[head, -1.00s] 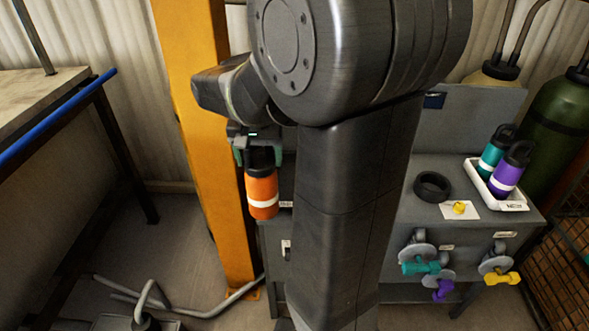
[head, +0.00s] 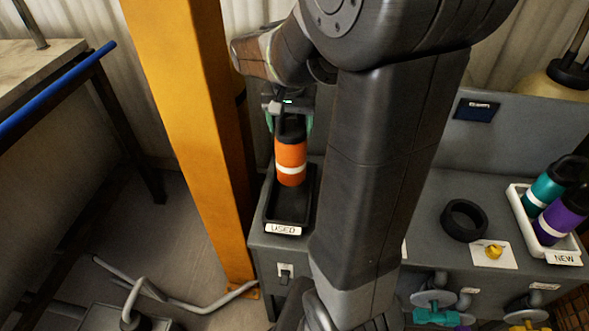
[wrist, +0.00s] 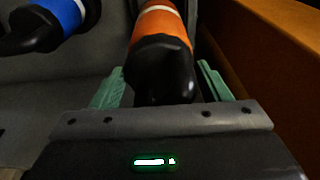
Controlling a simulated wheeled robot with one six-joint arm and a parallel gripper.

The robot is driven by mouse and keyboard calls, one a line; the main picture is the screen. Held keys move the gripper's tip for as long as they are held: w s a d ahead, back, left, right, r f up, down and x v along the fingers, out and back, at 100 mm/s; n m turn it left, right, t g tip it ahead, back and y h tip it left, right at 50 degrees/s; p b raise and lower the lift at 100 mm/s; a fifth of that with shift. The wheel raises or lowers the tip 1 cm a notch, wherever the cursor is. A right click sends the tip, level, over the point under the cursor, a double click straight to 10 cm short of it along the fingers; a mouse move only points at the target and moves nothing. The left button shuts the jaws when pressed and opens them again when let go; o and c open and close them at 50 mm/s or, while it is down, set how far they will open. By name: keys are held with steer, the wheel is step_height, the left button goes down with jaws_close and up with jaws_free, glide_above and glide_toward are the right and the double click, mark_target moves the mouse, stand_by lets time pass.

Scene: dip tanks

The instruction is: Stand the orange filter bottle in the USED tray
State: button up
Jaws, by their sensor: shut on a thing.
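The orange filter bottle (head: 291,157) has a black cap and a white band. My gripper (head: 289,122) is shut on its black top and holds it upright. The bottle also shows in the wrist view (wrist: 160,28), between the green fingers (wrist: 160,82). The black USED tray (head: 287,212) sits at the left end of the grey bench, with its label at the front. The bottle's base appears over the inside of the tray, toward its back half. I cannot tell whether it touches the tray floor. The tray's front part is bare.
A yellow post (head: 190,120) stands close left of the tray. A blue bottle (wrist: 55,18) shows in the wrist view. The white NEW tray (head: 563,257) at right holds a teal bottle (head: 545,187) and a purple bottle (head: 560,217). A black ring (head: 464,220) lies on the bench.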

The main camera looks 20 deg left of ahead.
mark_target(290, 147)
step_height(290, 147, down, 8)
steer(key=shift+s+f, duration=0.1)
stand_by(0.4)
steer(key=shift+f, duration=0.2)
steer(key=o, duration=1.8)
steer(key=shift+r, duration=0.1)
steer(key=shift+o, duration=0.2)
steer(key=shift+r, duration=0.6)
steer(key=r, duration=0.3)
steer(key=s+r, duration=0.1)
steer(key=r, duration=0.7)
steer(key=shift+s+d, duration=0.2)
steer(key=shift+s, duration=0.2)
